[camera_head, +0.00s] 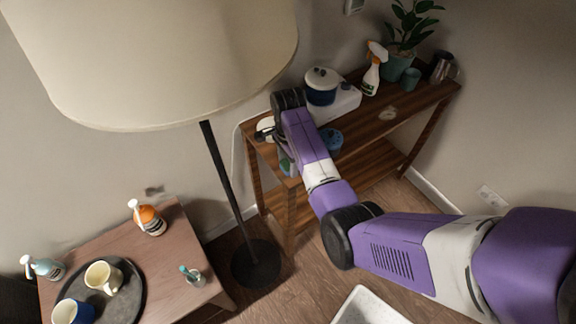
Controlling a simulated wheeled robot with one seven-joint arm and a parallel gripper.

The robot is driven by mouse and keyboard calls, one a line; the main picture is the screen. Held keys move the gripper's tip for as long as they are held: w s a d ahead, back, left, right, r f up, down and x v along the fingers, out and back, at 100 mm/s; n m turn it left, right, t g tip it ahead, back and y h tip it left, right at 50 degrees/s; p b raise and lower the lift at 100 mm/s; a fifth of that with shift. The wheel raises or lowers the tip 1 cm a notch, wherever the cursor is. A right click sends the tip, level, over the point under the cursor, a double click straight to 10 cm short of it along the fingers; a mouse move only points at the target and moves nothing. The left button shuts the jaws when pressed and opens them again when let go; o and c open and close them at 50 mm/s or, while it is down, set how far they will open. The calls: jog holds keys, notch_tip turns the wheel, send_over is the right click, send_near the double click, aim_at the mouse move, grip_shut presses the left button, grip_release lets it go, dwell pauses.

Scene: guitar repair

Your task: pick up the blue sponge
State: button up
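My purple arm reaches from the lower right to the left end of a wooden shelf unit (410,104). My gripper (268,133) is small and dark there, over the top board's left end, and its fingers are too unclear to tell open from shut. A blue item (331,139) shows just right of my arm, partly hidden by it; I cannot tell whether it is the sponge. A small greenish-blue item (285,166) shows below my gripper, left of the arm, also partly hidden. No blue sponge is clearly recognisable.
A white and blue pot (321,86), an orange-topped spray bottle (372,72) and a potted plant (397,64) stand on the shelf. A floor lamp (223,178) stands left of my arm. A side table (183,249) holds a tray, mugs and bottles.

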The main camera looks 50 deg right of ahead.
aim_at(288, 164)
jog(key=c, duration=1)
jog(key=shift+o, duration=0.2)
jog(key=shift+r, duration=0.1)
notch_tip(288, 164, up, 10)
jog(key=shift+b, duration=0.35)
